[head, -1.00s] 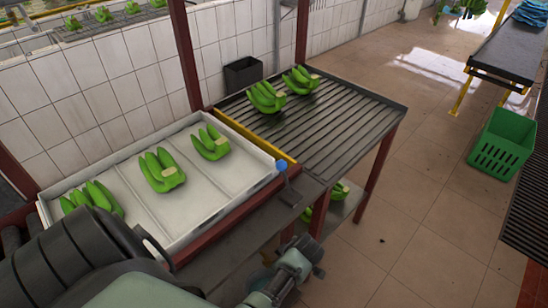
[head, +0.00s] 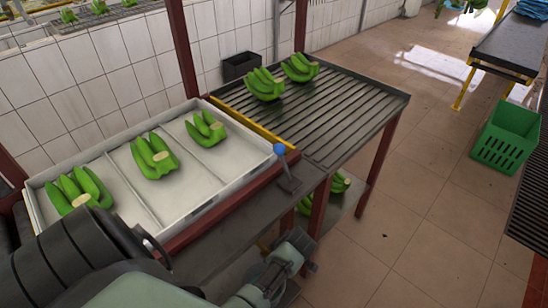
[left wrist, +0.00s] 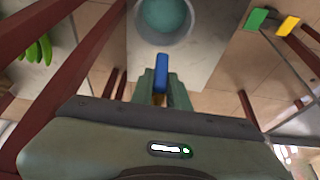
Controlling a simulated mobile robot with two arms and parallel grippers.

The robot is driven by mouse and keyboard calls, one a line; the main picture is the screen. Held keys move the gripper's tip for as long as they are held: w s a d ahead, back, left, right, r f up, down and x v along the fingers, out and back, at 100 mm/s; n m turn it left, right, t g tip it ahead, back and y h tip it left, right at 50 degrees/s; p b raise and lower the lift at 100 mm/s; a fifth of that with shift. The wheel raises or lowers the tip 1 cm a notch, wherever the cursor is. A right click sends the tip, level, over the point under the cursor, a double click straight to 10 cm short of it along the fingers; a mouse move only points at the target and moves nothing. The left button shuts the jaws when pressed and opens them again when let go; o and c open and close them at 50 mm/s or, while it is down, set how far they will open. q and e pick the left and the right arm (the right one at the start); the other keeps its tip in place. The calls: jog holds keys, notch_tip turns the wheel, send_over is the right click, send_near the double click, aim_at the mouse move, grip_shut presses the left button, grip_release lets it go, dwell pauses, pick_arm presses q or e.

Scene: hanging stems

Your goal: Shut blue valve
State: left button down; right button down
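A blue bar-shaped handle (left wrist: 161,72), which looks like the blue valve's handle, is in the middle of the left wrist view. My left gripper (left wrist: 161,88) has its two green-grey fingers on either side of the handle's lower end; contact is unclear. Just beyond is a round teal disc in a grey ring (left wrist: 164,16). In the head view my left arm (head: 285,262) reaches low in front of the table, its fingertips hidden. A lever with a blue ball knob (head: 279,149) stands at the table's front edge; whether it belongs to the valve is unclear. My right gripper is not in view.
A white tray (head: 226,178) with green banana bunches is on the left, beside a slatted rack (head: 345,107). A red-brown table leg (head: 318,213) stands close to my left arm. A green crate (head: 508,139) is at right. The tiled floor between is clear.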

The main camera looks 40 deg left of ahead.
pick_arm(q)
jog(key=shift+w, duration=0.1)
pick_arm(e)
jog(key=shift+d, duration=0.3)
pick_arm(q)
jog(key=shift+g, duration=0.3)
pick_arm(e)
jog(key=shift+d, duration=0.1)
pick_arm(q)
jog(key=shift+w, duration=0.15)
jog(key=shift+w+f+m+g+y+b, duration=0.15)
jog(key=shift+w+m+g+b, duration=0.1)
jog(key=shift+g+b, duration=0.85)
jog(key=shift+w+f+m+g+y+b, duration=0.1)
jog(key=shift+m+g+b, duration=0.2)
jog(key=shift+g+b, duration=0.75)
jog(key=shift+w+f+m+g+y+b, duration=0.15)
jog(key=shift+w+m+g+b, duration=0.1)
jog(key=shift+g+b, duration=0.8)
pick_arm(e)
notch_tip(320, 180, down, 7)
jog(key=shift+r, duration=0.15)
pick_arm(q)
jog(key=shift+r, duration=0.1)
jog(key=c, duration=1.4)
grip_release()
jog(key=shift+o, duration=0.2)
